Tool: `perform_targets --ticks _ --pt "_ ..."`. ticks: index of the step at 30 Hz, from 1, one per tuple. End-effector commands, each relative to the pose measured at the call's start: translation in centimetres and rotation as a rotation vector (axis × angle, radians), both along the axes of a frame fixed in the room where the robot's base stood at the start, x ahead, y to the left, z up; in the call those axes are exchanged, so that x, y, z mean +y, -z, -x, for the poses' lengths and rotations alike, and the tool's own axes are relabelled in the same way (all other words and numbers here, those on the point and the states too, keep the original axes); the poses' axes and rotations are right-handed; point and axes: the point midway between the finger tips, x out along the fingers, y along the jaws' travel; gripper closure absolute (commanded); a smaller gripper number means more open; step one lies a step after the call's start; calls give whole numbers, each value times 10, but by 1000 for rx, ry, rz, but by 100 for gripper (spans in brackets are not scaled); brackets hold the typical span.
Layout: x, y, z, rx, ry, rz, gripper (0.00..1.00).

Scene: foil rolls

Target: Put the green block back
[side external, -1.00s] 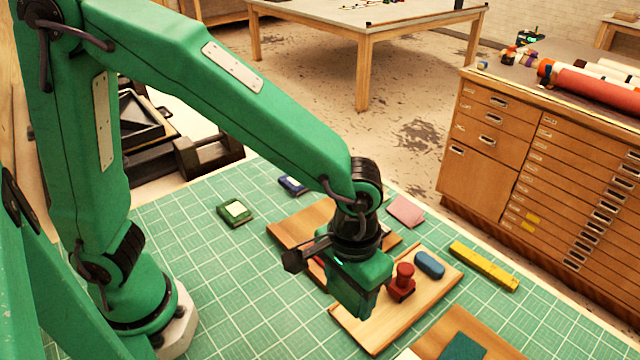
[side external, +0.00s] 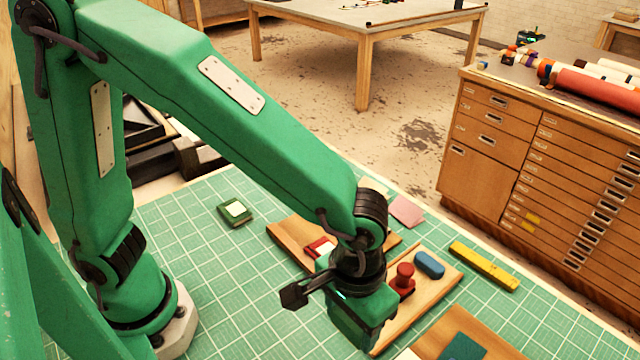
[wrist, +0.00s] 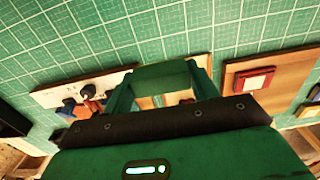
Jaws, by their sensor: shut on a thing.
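My gripper (side external: 362,318) is low over the near-left part of the middle wooden board (side external: 432,275) in the side view, with its jaws hidden there. In the wrist view my gripper (wrist: 163,88) is shut on a green block (wrist: 163,74), which spans between the two green fingers. Whether the block touches the board beneath cannot be told. A red stamp-like piece with a round knob (side external: 404,275) and a blue rounded piece (side external: 430,264) stand on this board, right beside my gripper.
A back board bears a red pad (side external: 319,248); a front board (side external: 505,350) bears a teal piece (side external: 463,347). A green pad (side external: 235,210), a pink sheet (side external: 406,210) and a yellow bar (side external: 484,266) lie on the green mat (side external: 215,290). The mat's left part is clear.

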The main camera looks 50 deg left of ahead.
Motion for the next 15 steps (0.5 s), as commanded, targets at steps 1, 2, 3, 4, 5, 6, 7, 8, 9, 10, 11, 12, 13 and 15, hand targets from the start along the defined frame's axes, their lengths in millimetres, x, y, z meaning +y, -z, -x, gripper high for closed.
perform_targets --ticks 1,2,3,4,5,6,7,8,9,10,11,12,13,15 --pt "4 5 -8 2 -5 -3 60" --pt "5 8 -12 2 -5 -2 60" --pt "8 12 -19 1 -5 -2 60" --pt "10 15 -23 2 -6 -2 60" --pt "12 18 -27 2 -5 -2 60" --pt "15 22 -34 2 -5 -2 60" --pt "17 25 -38 1 -4 -2 60" --pt "19 28 -42 2 -5 -2 60" --pt "21 32 -48 2 -4 -2 60" --pt "23 35 -53 1 -4 -2 60" --pt "25 37 -57 1 -5 -1 60" --pt "27 41 -63 1 -4 -1 60" --pt "29 44 -66 1 -4 -1 60" --pt "32 49 -74 1 -2 -1 60"
